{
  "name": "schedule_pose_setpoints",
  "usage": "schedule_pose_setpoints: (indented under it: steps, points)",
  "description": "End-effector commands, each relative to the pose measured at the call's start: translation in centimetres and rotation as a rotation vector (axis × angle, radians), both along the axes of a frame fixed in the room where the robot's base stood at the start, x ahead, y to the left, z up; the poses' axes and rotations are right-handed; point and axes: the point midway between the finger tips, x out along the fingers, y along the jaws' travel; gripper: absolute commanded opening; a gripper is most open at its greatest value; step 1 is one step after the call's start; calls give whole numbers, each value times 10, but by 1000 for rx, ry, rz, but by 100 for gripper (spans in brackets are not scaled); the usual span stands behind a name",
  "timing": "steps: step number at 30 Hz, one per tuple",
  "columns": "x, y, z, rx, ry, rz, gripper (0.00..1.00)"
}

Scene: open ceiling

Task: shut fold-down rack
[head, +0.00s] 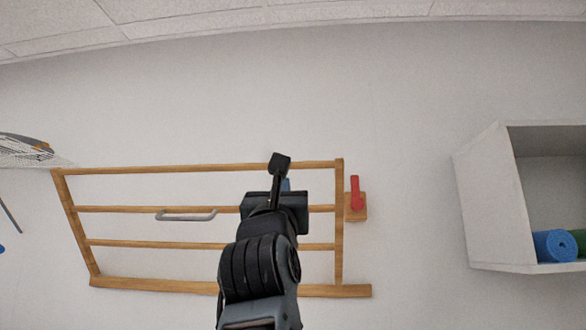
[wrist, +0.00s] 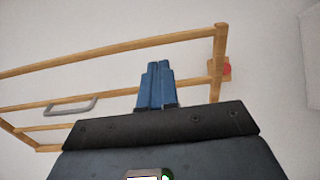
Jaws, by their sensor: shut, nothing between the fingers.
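The fold-down rack (head: 200,168) is a wooden frame with several horizontal rails above a longer bottom bar on the wall. Its top edge looks wider than its bottom, so it seems tilted out from the wall. A grey handle (head: 186,215) sits on a middle rail, left of my gripper. A red latch (head: 355,190) on a wooden block stands upright just right of the frame. My gripper (head: 286,184) is shut and empty, in front of the rack's right half. In the wrist view its blue fingers (wrist: 157,85) overlap the rails; contact cannot be told. The handle (wrist: 72,106) shows at left.
An open white wall box (head: 485,200) at the right holds a blue roll (head: 554,246) and a green one. A netted item (head: 25,150) is at the far left edge. The wall between rack and box is bare.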

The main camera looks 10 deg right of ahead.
Motion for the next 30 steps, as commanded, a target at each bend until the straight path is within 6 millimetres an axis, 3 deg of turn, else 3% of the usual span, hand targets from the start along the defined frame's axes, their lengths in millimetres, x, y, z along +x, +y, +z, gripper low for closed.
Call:
schedule_pose_setpoints:
  steps: [6,15,30]
  points:
    - [34,-13,30,1,0,-2,0]
    - [69,-26,56,1,1,-2,0]
    - [78,-29,62,1,0,-2,0]
